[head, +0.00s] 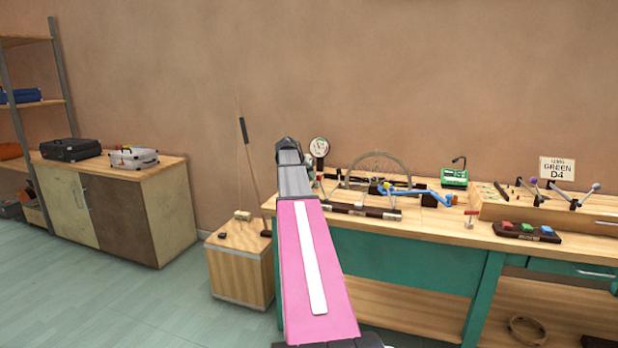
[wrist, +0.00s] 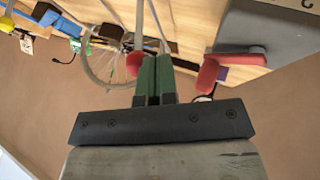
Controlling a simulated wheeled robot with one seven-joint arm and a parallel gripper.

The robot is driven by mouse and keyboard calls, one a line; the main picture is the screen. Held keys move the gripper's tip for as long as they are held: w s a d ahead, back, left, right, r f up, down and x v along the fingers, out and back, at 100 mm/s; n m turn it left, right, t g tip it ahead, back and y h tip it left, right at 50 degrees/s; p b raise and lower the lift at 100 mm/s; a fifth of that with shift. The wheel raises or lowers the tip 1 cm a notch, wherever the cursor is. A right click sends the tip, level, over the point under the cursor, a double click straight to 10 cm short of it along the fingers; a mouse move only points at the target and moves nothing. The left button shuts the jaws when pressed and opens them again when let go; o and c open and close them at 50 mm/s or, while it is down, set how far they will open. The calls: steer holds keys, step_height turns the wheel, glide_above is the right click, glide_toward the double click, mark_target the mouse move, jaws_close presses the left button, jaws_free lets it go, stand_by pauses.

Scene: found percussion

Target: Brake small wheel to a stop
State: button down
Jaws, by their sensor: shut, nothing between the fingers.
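A spoked wheel with a thin pale rim (head: 376,153) stands at the back of the workbench, partly hidden behind tools. In the wrist view its rim (wrist: 97,80) and spokes show left of and behind my gripper (wrist: 153,60). The green fingers are shut together and empty. A red knob lies beside the left finger, partly overlapped by it. I cannot tell whether the fingers touch the wheel; they appear to be apart from its rim. In the head view my fingers are hidden behind my pink arm. I cannot tell whether the wheel turns.
A round gauge (head: 319,147) stands left of the wheel. A green box (head: 454,177) and a sign (head: 557,169) are to the right. A wooden crate (head: 240,262) stands left of the bench.

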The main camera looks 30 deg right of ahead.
steer(key=shift+s, duration=0.1)
steer(key=s+d+r+m+t+y, duration=0.1)
steer(key=s+d+t+y, duration=0.3)
steer(key=s+d, duration=0.2)
steer(key=shift+s+r+m+t, duration=0.4)
steer(key=shift+s, duration=0.05)
stand_by(0.3)
steer(key=shift+s+d, duration=0.1)
stand_by(0.4)
steer(key=s+a+r, duration=0.2)
steer(key=a+r, duration=0.3)
steer(key=r, duration=0.5)
steer(key=shift+s+a+r, duration=0.15)
steer(key=shift+a+r, duration=0.05)
steer(key=shift+r, duration=0.15)
